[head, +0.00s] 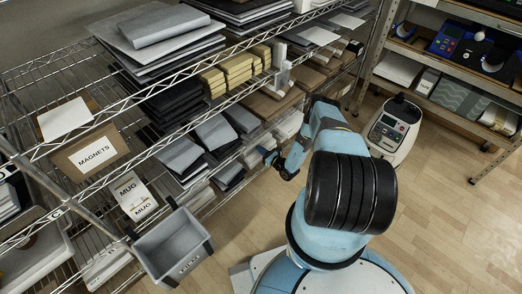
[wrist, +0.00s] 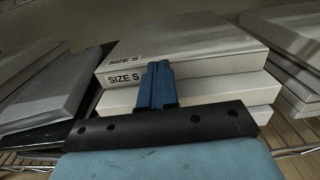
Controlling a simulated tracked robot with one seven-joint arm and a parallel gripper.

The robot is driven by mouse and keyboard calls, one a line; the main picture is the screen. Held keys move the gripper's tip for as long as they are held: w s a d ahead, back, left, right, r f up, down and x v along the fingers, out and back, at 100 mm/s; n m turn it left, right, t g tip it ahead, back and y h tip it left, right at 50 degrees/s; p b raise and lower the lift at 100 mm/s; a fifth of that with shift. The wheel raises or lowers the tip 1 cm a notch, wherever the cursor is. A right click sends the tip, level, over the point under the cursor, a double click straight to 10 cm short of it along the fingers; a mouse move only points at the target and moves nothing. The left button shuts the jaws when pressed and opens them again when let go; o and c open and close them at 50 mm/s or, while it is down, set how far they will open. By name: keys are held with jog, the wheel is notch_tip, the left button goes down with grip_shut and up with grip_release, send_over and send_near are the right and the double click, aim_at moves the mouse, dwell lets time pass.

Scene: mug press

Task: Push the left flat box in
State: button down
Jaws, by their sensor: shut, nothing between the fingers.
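My gripper (head: 274,158) is shut and empty at the front of the wire shelf in the head view. In the wrist view its blue fingers (wrist: 156,72) point at a stack of pale flat boxes and overlap their front faces. I cannot tell whether they touch. More flat boxes lie below, partly hidden by the gripper. Another stack of flat boxes (wrist: 45,85) lies to the left. Which single box is the task's left one is not clear.
A stack of boards (wrist: 290,40) stands close on the right. In the head view, the shelf also holds a "MAGNETS" box (head: 92,152), "MUG" boxes (head: 131,192) and a grey bin (head: 172,246). A white machine (head: 393,132) stands on the floor at the right.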

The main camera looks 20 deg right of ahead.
jog(key=v, duration=1.3)
jog(key=shift+s, duration=0.25)
